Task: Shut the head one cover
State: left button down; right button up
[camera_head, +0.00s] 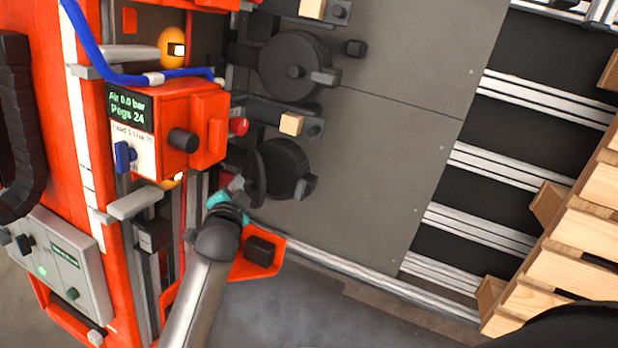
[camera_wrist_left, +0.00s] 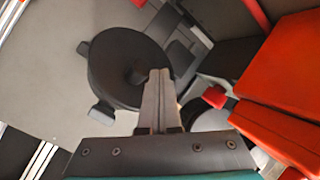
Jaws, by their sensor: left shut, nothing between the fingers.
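The lower black round head (camera_head: 286,168) sits on the grey plate below the orange box whose label reads Head 1. A thin dark disc, seemingly its cover (camera_head: 259,178), shows nearly edge-on at the head's left side. My left gripper (camera_head: 234,186) is shut and empty, close to the disc's lower left; I cannot tell whether they touch. In the left wrist view, the shut fingers (camera_wrist_left: 157,85) overlap a black disc (camera_wrist_left: 115,65) with a centre knob and a side tab. I cannot tell how far the cover stands from its seat. My right gripper is not in view.
Another black round head (camera_head: 290,60) is higher up. An orange bracket (camera_head: 266,262) lies beside my left forearm. A wooden pallet (camera_head: 570,250) stands at the right.

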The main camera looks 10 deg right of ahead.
aim_at(256, 178)
pick_arm(q)
jog(key=shift+s+d+f+b, duration=0.1)
jog(key=shift+d+f+b, duration=0.05)
jog(key=shift+d, duration=0.4)
jog(key=shift+s+d+f+b, duration=0.15)
jog(key=shift+d+b, duration=0.05)
jog(key=shift+d, duration=0.35)
jog(key=shift+s+d+f+b, duration=0.1)
jog(key=shift+d+f+b, duration=0.05)
jog(key=shift+d, duration=0.4)
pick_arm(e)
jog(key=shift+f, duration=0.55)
